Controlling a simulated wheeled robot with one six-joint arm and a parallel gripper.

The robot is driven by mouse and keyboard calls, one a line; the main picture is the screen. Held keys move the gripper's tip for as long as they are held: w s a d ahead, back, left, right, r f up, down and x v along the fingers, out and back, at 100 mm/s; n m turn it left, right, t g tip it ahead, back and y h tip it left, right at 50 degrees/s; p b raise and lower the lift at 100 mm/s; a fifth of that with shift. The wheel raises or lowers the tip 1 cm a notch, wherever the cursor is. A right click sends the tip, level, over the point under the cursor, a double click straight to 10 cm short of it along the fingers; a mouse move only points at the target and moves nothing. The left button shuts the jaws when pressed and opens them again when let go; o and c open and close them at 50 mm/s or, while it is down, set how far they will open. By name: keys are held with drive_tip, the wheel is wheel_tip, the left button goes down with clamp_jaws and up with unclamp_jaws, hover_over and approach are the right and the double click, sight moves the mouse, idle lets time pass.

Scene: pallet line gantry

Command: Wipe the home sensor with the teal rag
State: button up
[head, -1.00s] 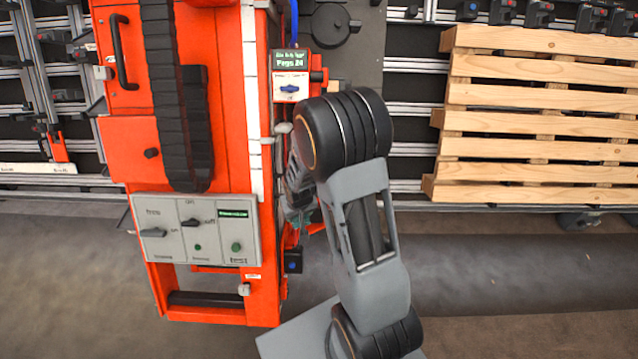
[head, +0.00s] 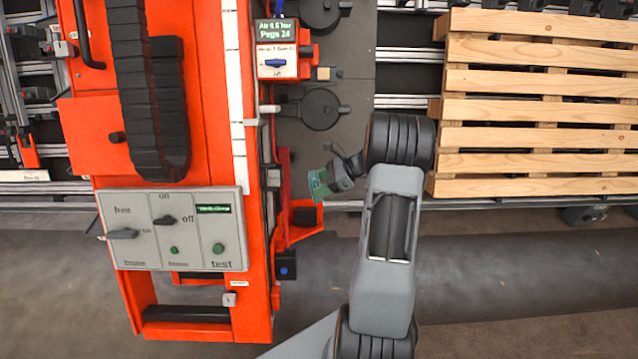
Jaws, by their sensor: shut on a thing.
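The teal rag (head: 318,185) is a small green-teal cloth in the head view, just right of the orange machine. My gripper (head: 330,178) is shut on it and points left and down. The rag hangs above a small red bracket (head: 302,236) on the machine's right side, and a gap shows between them. I cannot say for sure which part is the home sensor. A small grey block (head: 273,178) sits on the machine's right edge, left of the rag and apart from it.
The orange machine carries a grey control panel (head: 175,229) with knobs and a pressure display (head: 276,31) above. A black box with a blue button (head: 285,266) is low on its right edge. A wooden pallet (head: 540,108) stands at right.

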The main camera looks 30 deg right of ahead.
sight(281, 183)
drive_tip(key=shift+w+a+r+t+y, duration=0.1)
drive_tip(key=shift+a+r+t+y, duration=0.05)
drive_tip(key=shift+r+t+y, duration=0.15)
drive_tip(key=shift+w+a+r+t+y, duration=0.1)
drive_tip(key=shift+r+t+y, duration=0.1)
drive_tip(key=shift+r+y, duration=0.2)
drive_tip(key=shift+w+a+r, duration=0.1)
drive_tip(key=shift+a, duration=0.15)
drive_tip(key=shift+w+a+b, duration=0.15)
drive_tip(key=shift+w+a, duration=0.3)
drive_tip(key=shift+a, duration=0.35)
drive_tip(key=shift+w+a+b, duration=0.2)
drive_tip(key=shift+w+a, duration=0.25)
drive_tip(key=shift+a, duration=0.35)
drive_tip(key=shift+w+a+b, duration=0.15)
drive_tip(key=shift+w+a, duration=0.3)
drive_tip(key=shift+a, duration=0.35)
drive_tip(key=shift+w+a, duration=0.5)
drive_tip(key=shift+a, duration=0.4)
